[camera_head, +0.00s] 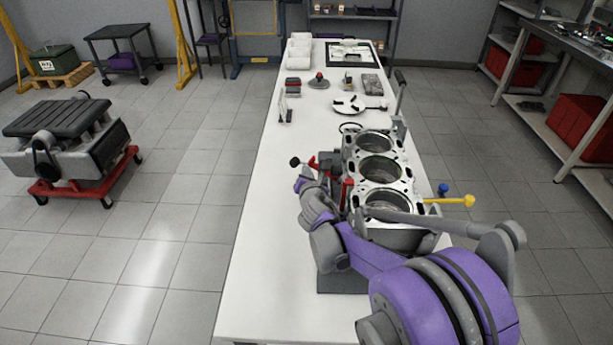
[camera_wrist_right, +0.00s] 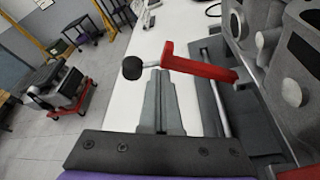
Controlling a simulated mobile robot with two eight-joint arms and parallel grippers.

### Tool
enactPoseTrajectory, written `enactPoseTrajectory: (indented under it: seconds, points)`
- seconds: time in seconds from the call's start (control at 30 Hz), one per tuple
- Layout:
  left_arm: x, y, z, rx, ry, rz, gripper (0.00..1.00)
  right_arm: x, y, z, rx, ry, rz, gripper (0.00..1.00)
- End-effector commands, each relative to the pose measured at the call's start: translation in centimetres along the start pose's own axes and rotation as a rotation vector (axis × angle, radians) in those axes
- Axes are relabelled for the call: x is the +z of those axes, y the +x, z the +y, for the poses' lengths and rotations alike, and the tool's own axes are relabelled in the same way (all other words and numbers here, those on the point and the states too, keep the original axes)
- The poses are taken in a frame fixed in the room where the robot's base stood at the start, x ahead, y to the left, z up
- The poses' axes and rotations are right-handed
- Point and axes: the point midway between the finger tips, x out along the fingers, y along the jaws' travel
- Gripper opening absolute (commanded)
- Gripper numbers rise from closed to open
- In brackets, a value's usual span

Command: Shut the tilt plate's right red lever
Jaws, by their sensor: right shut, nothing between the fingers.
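The tilt plate's right red lever (camera_wrist_right: 200,66), with a black knob (camera_wrist_right: 132,68), crosses the right wrist view. The knob also shows in the head view (camera_head: 295,162), left of the engine block. My right gripper (camera_wrist_right: 159,74) is shut and empty; its fingertips appear right beside the lever's arm near the knob, and I cannot tell whether they touch. In the head view my right gripper (camera_head: 308,180) is partly hidden by its own wrist. The engine block (camera_head: 378,170) with its open bores stands on the tilt plate, which is mostly covered. My left gripper is out of view.
The white bench (camera_head: 262,240) runs away from me, with bare surface left of the block. A yellow-ended handle (camera_head: 467,200) and a blue knob (camera_head: 443,188) stick out on the block's right. Small parts and a round tray (camera_head: 350,106) lie farther back.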

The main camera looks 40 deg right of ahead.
Motion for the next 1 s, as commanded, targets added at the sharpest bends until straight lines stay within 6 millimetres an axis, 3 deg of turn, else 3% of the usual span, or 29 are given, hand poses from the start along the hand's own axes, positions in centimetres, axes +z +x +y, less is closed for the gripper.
enactPoseTrajectory:
  seconds: [0.4, 1.0]
  points:
    - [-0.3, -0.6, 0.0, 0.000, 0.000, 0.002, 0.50, 1.5, -0.5, 0.4, -0.001, -0.002, 0.000, 0.00]
    - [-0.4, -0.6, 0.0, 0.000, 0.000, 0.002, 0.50, 1.6, -0.6, 0.4, -0.001, -0.002, 0.000, 0.00]
